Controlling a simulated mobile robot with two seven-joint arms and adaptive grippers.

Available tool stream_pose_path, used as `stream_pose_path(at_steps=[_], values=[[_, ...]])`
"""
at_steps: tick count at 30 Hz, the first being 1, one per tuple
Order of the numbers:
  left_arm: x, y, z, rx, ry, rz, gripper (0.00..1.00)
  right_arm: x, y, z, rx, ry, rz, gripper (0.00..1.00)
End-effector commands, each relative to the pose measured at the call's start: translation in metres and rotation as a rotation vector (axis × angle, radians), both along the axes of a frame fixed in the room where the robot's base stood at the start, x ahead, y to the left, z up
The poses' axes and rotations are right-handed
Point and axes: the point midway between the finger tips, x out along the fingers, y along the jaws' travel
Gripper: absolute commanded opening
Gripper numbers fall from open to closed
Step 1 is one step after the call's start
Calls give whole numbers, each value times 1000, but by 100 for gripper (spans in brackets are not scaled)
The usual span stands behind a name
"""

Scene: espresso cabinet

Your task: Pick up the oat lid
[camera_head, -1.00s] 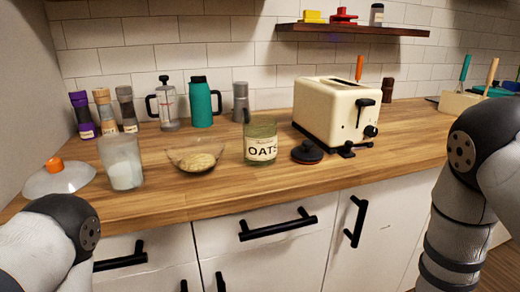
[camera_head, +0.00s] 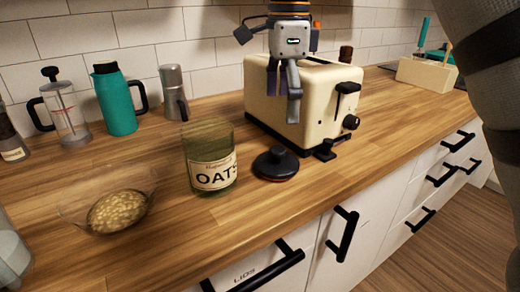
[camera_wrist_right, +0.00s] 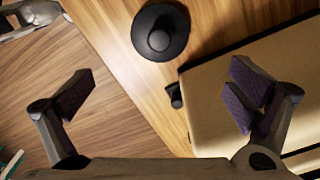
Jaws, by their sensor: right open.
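The oat lid (camera_head: 276,164) is a dark round lid with a black knob. It lies on the wooden counter, just right of the oats jar (camera_head: 209,160) and in front of the toaster. The jar is glass with an "OATS" label. In the wrist view the lid (camera_wrist_right: 160,32) is at the top centre, beyond the fingers. My right gripper (camera_head: 285,92) hangs above the toaster, behind and above the lid. Its fingers are spread, with nothing between them, in the wrist view (camera_wrist_right: 165,95).
The cream toaster (camera_head: 262,112), with its black lever, stands close behind the lid. A glass bowl of oats (camera_head: 118,210) is left of the jar. A teal jug (camera_head: 117,105) and a moka pot (camera_head: 174,92) stand near the wall.

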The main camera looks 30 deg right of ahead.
Motion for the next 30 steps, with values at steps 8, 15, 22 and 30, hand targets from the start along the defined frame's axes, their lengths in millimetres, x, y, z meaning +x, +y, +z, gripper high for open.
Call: stream_pose_path(at_steps=[8,15,22,30], values=[[2,0,3,0,-9,0,40,-1,0,-56,1,6,-1,99],[3,0,3,0,-10,0,40,5,2,-94,2,7,1,99],[4,0,4,0,-15,0,40,6,1,-119,0,1,0,99],[4,0,4,0,-15,0,40,6,1,-120,0,1,0,76]])
